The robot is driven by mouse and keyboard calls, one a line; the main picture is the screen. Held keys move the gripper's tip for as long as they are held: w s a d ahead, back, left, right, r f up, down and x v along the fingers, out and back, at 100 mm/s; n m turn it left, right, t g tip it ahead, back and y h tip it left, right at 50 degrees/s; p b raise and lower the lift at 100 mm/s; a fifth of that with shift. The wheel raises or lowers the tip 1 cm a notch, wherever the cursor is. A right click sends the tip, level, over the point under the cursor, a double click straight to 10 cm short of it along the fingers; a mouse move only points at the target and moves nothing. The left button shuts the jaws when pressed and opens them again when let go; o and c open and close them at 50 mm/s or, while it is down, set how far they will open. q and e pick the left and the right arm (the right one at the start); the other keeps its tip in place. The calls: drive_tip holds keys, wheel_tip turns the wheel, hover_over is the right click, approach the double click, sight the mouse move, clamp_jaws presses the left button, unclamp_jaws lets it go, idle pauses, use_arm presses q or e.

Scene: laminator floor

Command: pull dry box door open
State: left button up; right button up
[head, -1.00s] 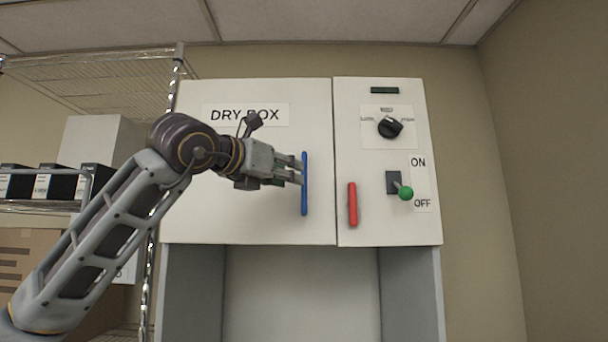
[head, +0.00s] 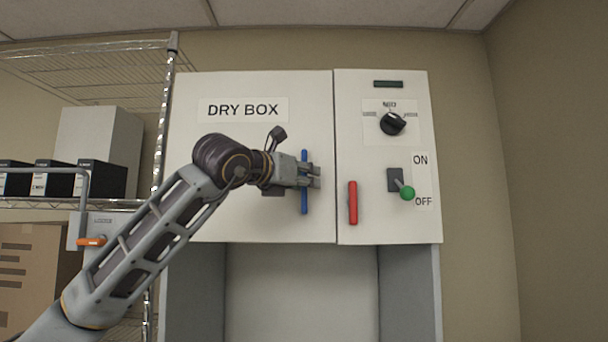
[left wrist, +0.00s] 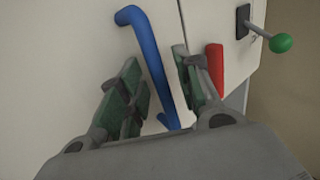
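The white dry box door (head: 235,215) is shut and carries a "DRY BOX" label. Its vertical blue handle (head: 304,202) stands near the door's right edge. My left gripper (head: 314,176) is at the handle's middle, fingers pointing right across it. In the left wrist view the blue handle (left wrist: 150,60) runs between the two green-padded fingers of the left gripper (left wrist: 160,90), with visible gaps on both sides. The gripper is open around the handle. My right gripper is in neither view.
Right of the door, a panel holds a red handle (head: 353,203), a black knob (head: 392,123) and a green-tipped lever (head: 407,192). A wire shelf (head: 100,204) with boxes stands at left. A grey recess (head: 300,295) lies below the door.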

use_arm(q)
drive_tip(key=shift+d, duration=0.1)
drive_tip(key=shift+c, duration=0.4)
clamp_jaws()
drive_tip(key=shift+s, duration=0.1)
